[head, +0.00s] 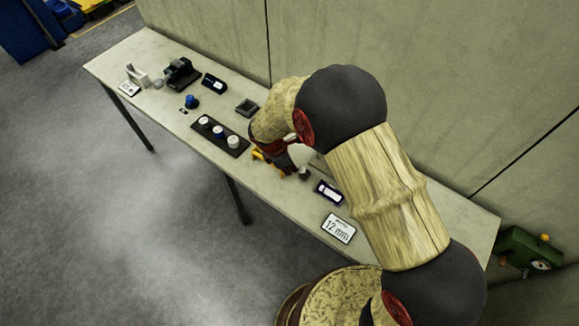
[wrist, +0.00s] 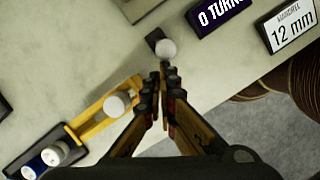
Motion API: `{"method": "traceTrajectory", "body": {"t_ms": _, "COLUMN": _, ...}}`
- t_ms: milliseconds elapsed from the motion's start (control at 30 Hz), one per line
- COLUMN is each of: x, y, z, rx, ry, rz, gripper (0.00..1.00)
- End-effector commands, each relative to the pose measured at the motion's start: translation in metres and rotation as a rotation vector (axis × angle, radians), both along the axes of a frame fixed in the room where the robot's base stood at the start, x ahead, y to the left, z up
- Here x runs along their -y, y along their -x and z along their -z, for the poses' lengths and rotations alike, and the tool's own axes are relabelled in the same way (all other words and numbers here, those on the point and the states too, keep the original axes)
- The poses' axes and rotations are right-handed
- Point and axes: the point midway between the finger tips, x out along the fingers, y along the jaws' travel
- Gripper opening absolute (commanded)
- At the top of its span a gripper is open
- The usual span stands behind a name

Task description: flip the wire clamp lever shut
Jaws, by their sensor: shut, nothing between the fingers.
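My gripper (wrist: 165,82) is shut and empty, its fingertips close together in the wrist view. Just beyond the tips is a white round knob (wrist: 167,49) beside a small dark block (wrist: 155,37). They look like the wire clamp and its lever end, but I cannot tell for sure. I cannot tell whether the tips touch the knob or how far the lever is turned. Left of the fingers is a yellow arm (wrist: 88,123) with a white knob (wrist: 117,103). In the head view my gripper (head: 292,171) is low over the bench, partly hidden by my wrist.
On the bench (head: 140,60), a turns display (head: 329,192) and a 12 mm mandrel card (head: 338,228) lie right of my gripper. A dark tray (head: 240,148) with white and blue pieces lies left. Several small items stand farther left. A wall runs behind the bench.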

Motion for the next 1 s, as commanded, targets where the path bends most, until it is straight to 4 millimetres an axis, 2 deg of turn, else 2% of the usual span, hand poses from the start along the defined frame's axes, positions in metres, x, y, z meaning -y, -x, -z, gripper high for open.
{"method": "traceTrajectory", "body": {"t_ms": 467, "x": 0.008, "y": -0.009, "z": -0.012, "rx": -0.097, "ry": -0.075, "rz": 0.003, "gripper": 0.0}}
{"method": "traceTrajectory", "body": {"t_ms": 1000, "x": 0.028, "y": -0.035, "z": -0.015, "rx": -0.377, "ry": -0.297, "rz": 0.007, "gripper": 0.0}}
